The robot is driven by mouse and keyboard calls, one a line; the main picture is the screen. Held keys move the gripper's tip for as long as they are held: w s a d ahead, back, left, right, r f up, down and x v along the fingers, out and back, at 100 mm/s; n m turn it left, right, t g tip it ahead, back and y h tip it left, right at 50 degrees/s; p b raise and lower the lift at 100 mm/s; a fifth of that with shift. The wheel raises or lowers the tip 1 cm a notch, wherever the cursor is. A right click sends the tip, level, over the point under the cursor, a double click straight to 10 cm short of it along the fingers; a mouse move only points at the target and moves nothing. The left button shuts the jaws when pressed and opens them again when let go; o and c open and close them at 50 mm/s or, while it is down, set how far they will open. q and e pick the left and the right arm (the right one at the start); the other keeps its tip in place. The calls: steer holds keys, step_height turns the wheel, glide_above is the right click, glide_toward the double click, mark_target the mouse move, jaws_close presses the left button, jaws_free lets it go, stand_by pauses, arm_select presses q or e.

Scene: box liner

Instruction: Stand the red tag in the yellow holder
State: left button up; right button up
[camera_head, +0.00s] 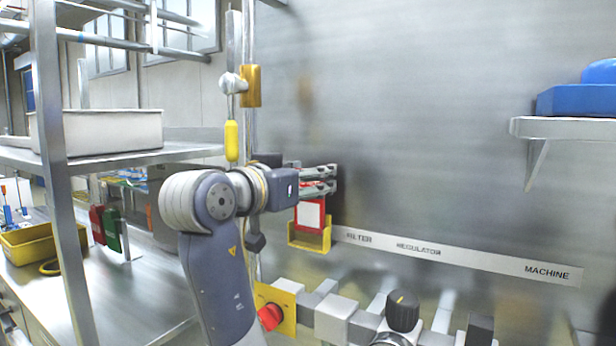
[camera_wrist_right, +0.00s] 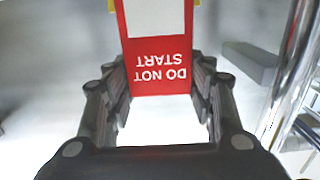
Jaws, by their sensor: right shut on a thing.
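The red tag (camera_head: 311,214) has a white panel and hangs upright below my right gripper (camera_head: 325,180) in the head view. In the right wrist view the tag (camera_wrist_right: 160,68) reads DO NOT START, upside down, between the two fingers of the right gripper (camera_wrist_right: 160,80), which is shut on its top end. The yellow holder (camera_head: 310,244) is on the metal wall, and the tag's lower end overlaps its opening. I cannot tell how deep the tag sits in it. Small yellow edges show beside the tag's far end in the wrist view. My left gripper is not in view.
A red knob (camera_head: 270,316) on a yellow plate and a row of grey fittings with a black knob (camera_head: 402,310) lie below the holder. A label strip (camera_head: 460,256) runs right. Red and green tags (camera_head: 112,230) and a yellow bin (camera_head: 40,243) are left.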

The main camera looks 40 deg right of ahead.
steer(key=shift+f, duration=0.45)
steer(key=o, duration=1)
steer(key=v, duration=1.2)
